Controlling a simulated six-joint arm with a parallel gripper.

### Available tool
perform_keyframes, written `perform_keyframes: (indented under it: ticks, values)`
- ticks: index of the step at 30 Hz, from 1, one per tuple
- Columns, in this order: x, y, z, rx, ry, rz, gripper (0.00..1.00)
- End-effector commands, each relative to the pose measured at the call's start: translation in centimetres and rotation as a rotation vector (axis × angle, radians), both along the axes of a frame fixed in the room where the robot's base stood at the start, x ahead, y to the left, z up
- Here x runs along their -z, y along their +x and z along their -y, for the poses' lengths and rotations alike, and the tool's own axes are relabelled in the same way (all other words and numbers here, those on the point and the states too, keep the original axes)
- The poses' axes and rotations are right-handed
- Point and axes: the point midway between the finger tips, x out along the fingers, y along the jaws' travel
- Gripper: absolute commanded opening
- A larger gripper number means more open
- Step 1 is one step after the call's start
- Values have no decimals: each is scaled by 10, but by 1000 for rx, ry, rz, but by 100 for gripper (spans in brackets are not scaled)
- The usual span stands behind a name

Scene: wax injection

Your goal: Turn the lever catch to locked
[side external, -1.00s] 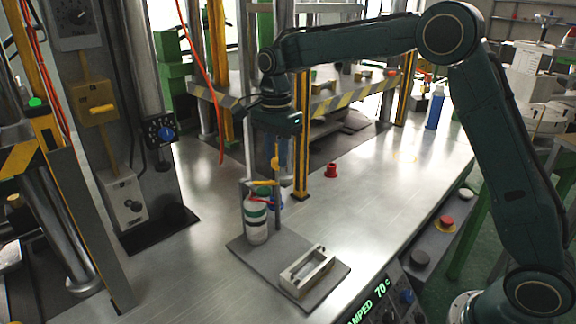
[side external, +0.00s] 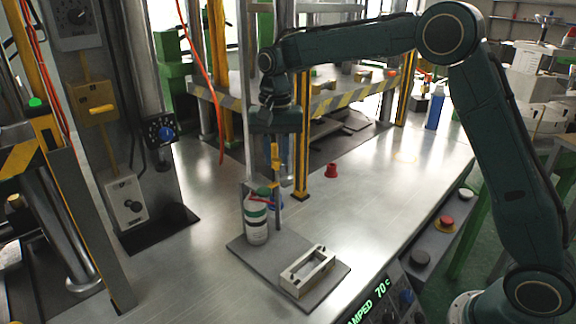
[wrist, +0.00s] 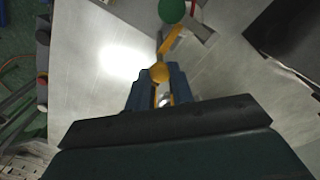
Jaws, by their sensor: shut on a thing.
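The lever catch (side external: 275,154) is a yellow bar on a thin grey post beside a white bottle with a green cap (side external: 257,222). In the side view its bar stands about upright. In the wrist view the yellow lever (wrist: 171,42) runs from near the green cap to a round yellow knob between my fingers. My gripper (wrist: 159,92) is shut on the lever catch at this knob. In the side view my gripper (side external: 274,138) is directly above the post, its fingers partly hard to make out. The lever's pivot is too small to tell.
A pale rectangular mould frame (side external: 308,271) lies on the grey base plate (side external: 262,262). A red piece (side external: 331,170) and a blue bottle (side external: 435,108) stand on the steel table. A yellow column (side external: 301,150) rises close behind my gripper. The display (side external: 368,303) reads "...AMPED 70c".

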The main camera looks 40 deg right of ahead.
Motion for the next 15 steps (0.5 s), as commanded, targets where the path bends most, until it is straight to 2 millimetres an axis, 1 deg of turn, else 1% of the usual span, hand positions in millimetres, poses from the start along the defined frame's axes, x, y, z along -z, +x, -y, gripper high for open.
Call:
perform_keyframes:
  ticks: [14,15]
  values:
    - [-2,0,-1,-21,1,4,0]
    - [-2,0,-1,-20,1,4,29]
